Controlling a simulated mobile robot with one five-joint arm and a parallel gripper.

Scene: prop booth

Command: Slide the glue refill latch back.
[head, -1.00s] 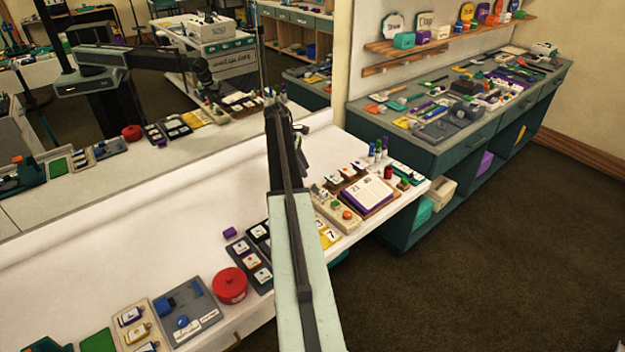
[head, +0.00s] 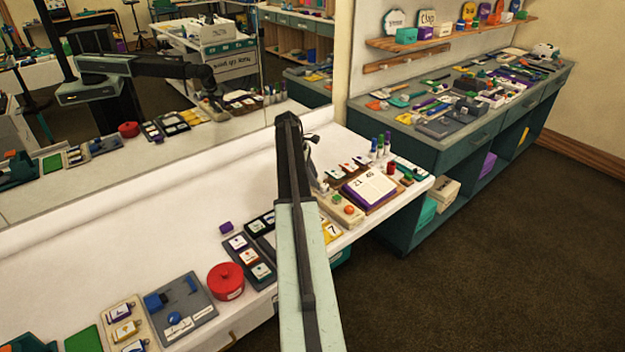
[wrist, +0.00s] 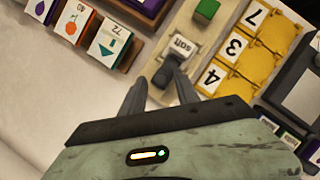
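Contact cannot be told. A green block (wrist: 206,11) sits farther along the same board.
Yellow number tiles (wrist: 240,72) lie right of the board in the wrist view, and picture cards (wrist: 108,38) stand to its left. In the head view a calendar (head: 370,188), marker pens (head: 381,146) and a red pot (head: 226,281) crowd the white table (head: 120,235).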

